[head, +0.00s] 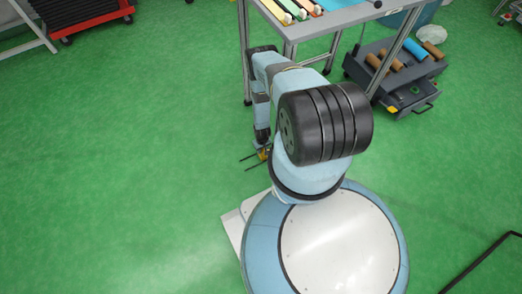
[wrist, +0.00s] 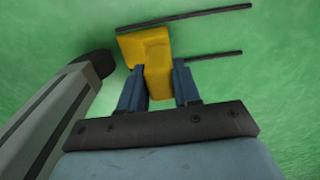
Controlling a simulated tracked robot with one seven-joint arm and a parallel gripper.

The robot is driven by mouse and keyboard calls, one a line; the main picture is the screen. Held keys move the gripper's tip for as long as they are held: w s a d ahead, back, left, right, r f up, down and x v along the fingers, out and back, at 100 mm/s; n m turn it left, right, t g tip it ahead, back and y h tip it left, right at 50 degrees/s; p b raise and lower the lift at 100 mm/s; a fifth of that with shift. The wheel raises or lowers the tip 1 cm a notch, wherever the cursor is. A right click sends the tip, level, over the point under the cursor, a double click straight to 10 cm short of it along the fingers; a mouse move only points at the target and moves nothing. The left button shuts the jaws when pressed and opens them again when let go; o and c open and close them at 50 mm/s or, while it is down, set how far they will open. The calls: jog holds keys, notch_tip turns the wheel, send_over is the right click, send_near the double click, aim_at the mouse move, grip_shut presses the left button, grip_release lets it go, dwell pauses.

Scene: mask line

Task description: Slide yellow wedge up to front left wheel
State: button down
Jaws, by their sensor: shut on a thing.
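The yellow wedge (wrist: 157,72) sits between the two blue fingers of my gripper (wrist: 159,88) in the wrist view. The fingers are shut on it, one on each side, with its wider end beyond their tips. Left of the wedge in the wrist view is a grey part with a dark rounded end (wrist: 93,64); I cannot tell whether this is the wheel.
Two thin dark rods (wrist: 190,16) extend right from near the wedge. A metal table (head: 340,22) with coloured strips stands at the back. A dark grey drawer unit (head: 375,85) with rolls is at its right. A red-based cart (head: 95,22) is far left. Green floor at left is clear.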

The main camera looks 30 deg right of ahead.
jog(key=shift+d, duration=0.75)
jog(key=c, duration=0.7)
grip_release()
jog(key=shift+a, duration=0.15)
jog(key=shift+r, duration=0.1)
